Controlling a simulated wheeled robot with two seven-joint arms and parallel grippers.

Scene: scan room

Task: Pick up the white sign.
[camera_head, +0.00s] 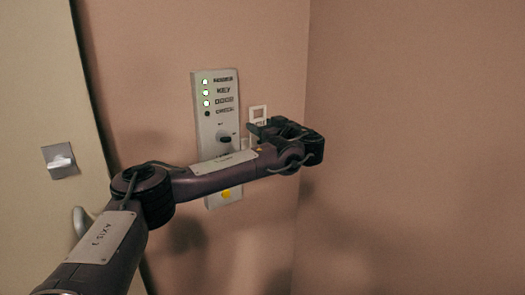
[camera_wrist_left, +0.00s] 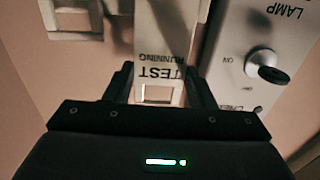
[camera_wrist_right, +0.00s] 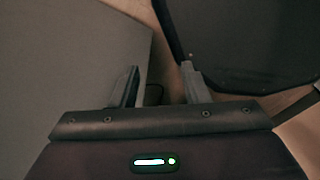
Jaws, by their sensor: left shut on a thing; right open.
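The white sign (camera_wrist_left: 148,62) shows upside down in the left wrist view, with dark "TEST RUNNING" lettering and a square cut-out near its edge. It is between the two fingers of my left gripper (camera_wrist_left: 158,80), which is shut on it. In the head view the sign's top (camera_head: 252,112) shows beside the wall, just above my left gripper (camera_head: 262,133); my gripper hides most of the rest. I cannot tell whether the sign touches the wall. My right gripper (camera_wrist_right: 160,86) is open and empty, seen only in the right wrist view.
A grey control panel (camera_head: 202,135) with green lights and a knob is on the wall, close left of the sign. A pale frame-like fitting (camera_wrist_left: 72,36) is near the sign. A door (camera_head: 35,100) with a handle is at left. The right wall (camera_head: 420,130) is bare.

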